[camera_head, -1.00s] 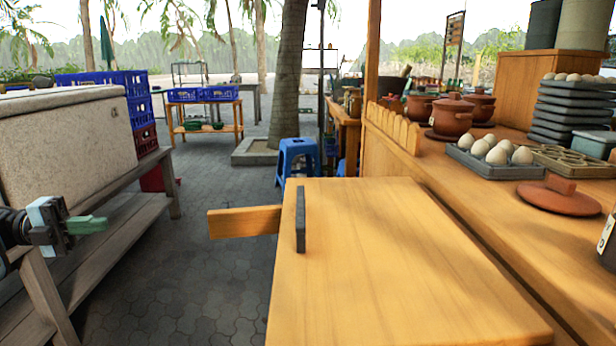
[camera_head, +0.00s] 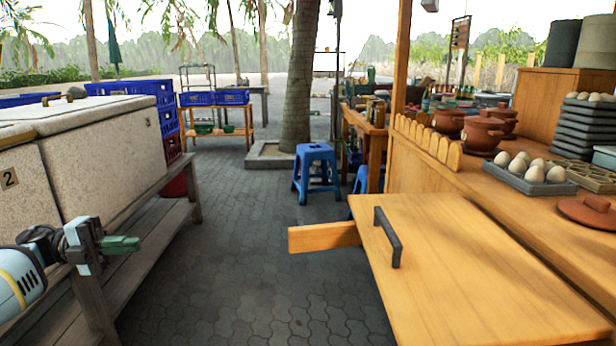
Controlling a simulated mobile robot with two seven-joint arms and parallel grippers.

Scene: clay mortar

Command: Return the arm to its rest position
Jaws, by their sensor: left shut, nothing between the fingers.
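My left gripper (camera_head: 118,244) is at the lower left of the head view, in front of the stone-coloured chest. Its green fingers are shut with nothing between them. It is well apart from the wooden door panel (camera_head: 455,265) with a dark handle (camera_head: 387,238). My right gripper is not in the picture.
A stone-coloured chest (camera_head: 103,165) on a wooden bench (camera_head: 150,230) stands close at the left. A counter with clay pots (camera_head: 482,135) and an egg tray (camera_head: 528,178) runs along the right. A blue stool (camera_head: 315,170) stands ahead. Paved floor (camera_head: 250,270) between is clear.

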